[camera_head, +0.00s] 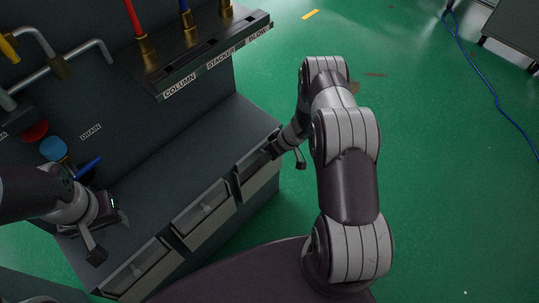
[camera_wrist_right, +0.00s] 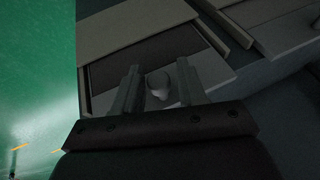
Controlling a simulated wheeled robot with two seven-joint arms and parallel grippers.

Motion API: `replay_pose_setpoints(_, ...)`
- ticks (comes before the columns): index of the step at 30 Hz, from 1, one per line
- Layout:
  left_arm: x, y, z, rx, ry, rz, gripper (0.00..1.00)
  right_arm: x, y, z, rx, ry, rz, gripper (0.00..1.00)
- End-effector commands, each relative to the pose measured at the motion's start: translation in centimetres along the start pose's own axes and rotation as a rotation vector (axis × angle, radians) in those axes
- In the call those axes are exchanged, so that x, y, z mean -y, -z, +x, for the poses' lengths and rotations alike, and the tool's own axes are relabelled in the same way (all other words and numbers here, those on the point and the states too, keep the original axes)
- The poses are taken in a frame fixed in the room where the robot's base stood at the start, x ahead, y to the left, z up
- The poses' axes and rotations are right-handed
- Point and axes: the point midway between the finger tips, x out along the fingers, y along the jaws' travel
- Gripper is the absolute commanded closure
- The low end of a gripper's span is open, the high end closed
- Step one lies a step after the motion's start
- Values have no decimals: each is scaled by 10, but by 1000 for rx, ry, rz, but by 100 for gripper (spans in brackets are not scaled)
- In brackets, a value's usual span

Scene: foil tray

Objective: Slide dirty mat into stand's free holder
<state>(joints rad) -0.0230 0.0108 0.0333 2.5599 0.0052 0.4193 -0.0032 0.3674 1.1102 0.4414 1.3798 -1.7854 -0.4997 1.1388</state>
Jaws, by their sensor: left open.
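I cannot make out a dirty mat or a stand with holders in either view. My left gripper (camera_head: 109,233) is open, low over the left part of the dark bench top (camera_head: 160,165); nothing shows between its fingers. My right gripper (camera_head: 285,156) is at the bench's right end, by the rightmost drawer (camera_head: 257,170). In the right wrist view, my right gripper (camera_wrist_right: 159,84) has its fingers apart, with a pale rounded knob (camera_wrist_right: 159,86) showing between them. Gaps show on both sides of the knob. I cannot tell its depth relative to the fingertips.
Several drawers line the bench front, including a middle one (camera_head: 203,212). Pipes (camera_head: 85,48) and a blue round knob (camera_head: 53,148) are at left. Green floor (camera_head: 440,180) is open at right.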

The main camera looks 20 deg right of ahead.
Motion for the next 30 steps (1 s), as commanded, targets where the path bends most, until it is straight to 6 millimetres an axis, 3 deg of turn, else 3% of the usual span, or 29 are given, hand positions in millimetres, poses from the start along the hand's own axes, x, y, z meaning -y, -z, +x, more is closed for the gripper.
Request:
replay_pose_setpoints(11,0,0,-2,0,0,0,57,0,0,-5,0,0,0,44)
replay_pose_setpoints(22,0,3,-26,0,0,0,57,0,2,-98,-2,-3,1,44)
replay_pose_setpoints(26,0,4,-31,0,0,0,57,0,1,-119,-1,0,0,44)
replay_pose_setpoints(30,0,4,-32,0,0,0,57,0,0,-127,0,0,-1,44)
